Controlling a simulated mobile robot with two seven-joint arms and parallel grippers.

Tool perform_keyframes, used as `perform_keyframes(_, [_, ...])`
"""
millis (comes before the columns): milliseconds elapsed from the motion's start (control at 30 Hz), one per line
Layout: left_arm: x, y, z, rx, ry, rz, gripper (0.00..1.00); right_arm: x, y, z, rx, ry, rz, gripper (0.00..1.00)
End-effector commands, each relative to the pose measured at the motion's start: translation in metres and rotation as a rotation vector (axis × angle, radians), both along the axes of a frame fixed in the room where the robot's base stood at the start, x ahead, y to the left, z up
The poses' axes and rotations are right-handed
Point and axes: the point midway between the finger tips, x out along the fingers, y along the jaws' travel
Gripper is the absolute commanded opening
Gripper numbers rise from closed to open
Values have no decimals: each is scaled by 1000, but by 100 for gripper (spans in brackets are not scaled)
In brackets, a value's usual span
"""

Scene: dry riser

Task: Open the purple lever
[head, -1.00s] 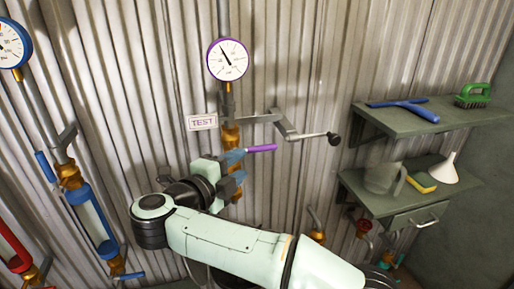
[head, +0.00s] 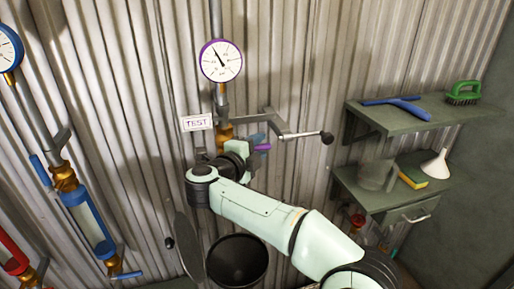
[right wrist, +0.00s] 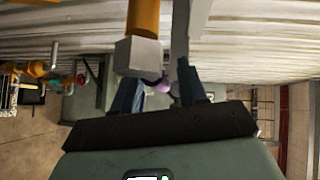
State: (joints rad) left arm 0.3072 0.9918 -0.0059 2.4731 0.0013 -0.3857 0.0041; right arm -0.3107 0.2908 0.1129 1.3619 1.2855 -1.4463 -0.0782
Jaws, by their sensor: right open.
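The purple lever (head: 262,147) sticks out from the brass valve (head: 224,137) below the purple-rimmed gauge (head: 221,60). Only a short piece of it shows in the head view, the rest being hidden by my right gripper (head: 267,135). My left gripper is not in view.
A grey crank with a black knob (head: 327,137) juts out just right of the lever. The TEST sign (head: 197,123) hangs at its left. Shelves (head: 425,115) with tools stand at the right. A black bin (head: 238,262) is below my arm.

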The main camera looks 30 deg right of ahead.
Motion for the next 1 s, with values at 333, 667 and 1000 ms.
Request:
perform_keyframes(333, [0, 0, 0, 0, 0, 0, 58, 0, 1, 0, -2, 1, 0, 0])
perform_keyframes(667, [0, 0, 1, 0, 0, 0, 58, 0, 2, 6, -93, 24, 2, 0])
perform_keyframes(1000, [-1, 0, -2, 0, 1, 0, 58, 1, 6, 24, -367, 90, 2, 0])
